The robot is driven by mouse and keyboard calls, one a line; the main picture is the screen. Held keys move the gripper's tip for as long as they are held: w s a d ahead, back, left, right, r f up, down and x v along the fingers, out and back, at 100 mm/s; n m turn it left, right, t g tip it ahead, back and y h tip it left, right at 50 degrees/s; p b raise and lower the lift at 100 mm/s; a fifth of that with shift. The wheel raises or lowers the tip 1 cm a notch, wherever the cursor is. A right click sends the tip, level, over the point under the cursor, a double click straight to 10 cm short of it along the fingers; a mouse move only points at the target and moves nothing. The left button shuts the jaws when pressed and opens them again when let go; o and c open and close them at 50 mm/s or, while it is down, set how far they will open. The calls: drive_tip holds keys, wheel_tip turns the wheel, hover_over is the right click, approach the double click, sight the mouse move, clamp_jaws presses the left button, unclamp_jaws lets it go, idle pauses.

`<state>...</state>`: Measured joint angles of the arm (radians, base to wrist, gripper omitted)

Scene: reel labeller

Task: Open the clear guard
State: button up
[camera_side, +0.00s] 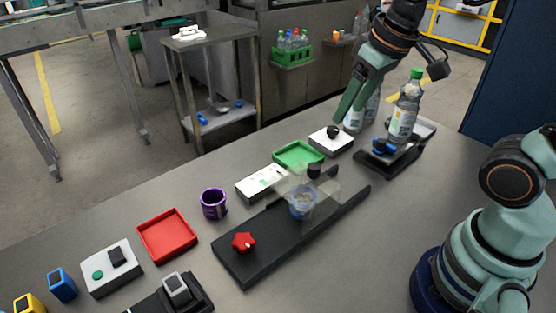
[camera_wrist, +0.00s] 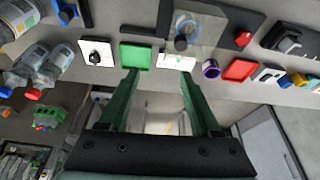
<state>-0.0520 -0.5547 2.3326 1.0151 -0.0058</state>
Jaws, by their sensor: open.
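The clear guard (camera_side: 325,203) is a see-through box-like cover on the long black base (camera_side: 262,250) in the middle of the table. It stands around a bluish round part (camera_side: 301,203), and a black knob (camera_side: 314,170) shows at its top back. In the wrist view the guard (camera_wrist: 208,30) is near the top, beyond my fingertips. My gripper (camera_side: 348,108) is raised behind the guard and to its right, well apart from it. In the wrist view my gripper (camera_wrist: 158,75) has its two green fingers spread with nothing between them.
A red star knob (camera_side: 243,242) sits on the base's near left end. A green tray (camera_side: 298,155), white boxes and a purple mug (camera_side: 213,203) line its far side. A bottle (camera_side: 405,108) stands on a black stand close to my gripper.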

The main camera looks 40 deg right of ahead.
sight(315, 165)
drive_tip(key=w+a+n+g, duration=0.2)
drive_tip(key=w+a+g, duration=0.2)
drive_tip(key=f, duration=1.2)
drive_tip(key=shift+s+a+f, duration=0.15)
drive_tip(key=shift+a+f, duration=0.05)
drive_tip(key=shift+f, duration=0.2)
clamp_jaws()
drive_tip(key=shift+r, duration=0.1)
idle(0.9)
